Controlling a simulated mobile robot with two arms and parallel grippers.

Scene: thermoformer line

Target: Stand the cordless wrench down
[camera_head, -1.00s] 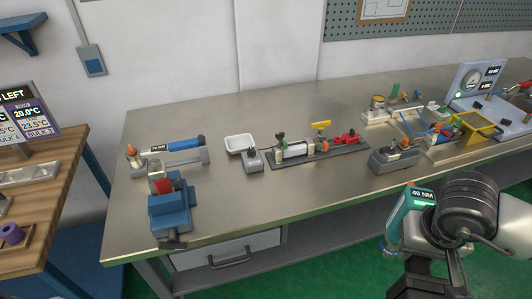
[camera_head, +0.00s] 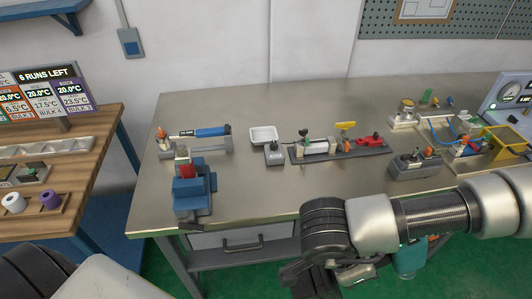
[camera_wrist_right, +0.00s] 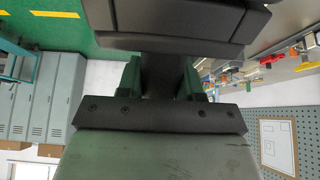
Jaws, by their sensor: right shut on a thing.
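The cordless wrench (camera_head: 411,259) is teal and partly hidden behind my right arm in the head view, in front of the metal workbench (camera_head: 255,195) and below its top. My right gripper (camera_wrist_right: 160,82) is shut on it. In the right wrist view, the wrench's dark handle sits between the fingers, and a large grey-green part with a dark bar fills the lower middle. The fingertips are hidden in the head view. My left gripper is out of view; only part of my left arm shows at the bottom left.
On the bench stand a blue clamp fixture (camera_head: 193,192), a blue-handled tool on a grey cradle (camera_head: 205,145), a white tray (camera_head: 264,134), a fixture rail (camera_head: 340,152) and a grey block (camera_head: 415,169). The front-middle bench top is fairly clear. A wooden table (camera_head: 95,155) stands left.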

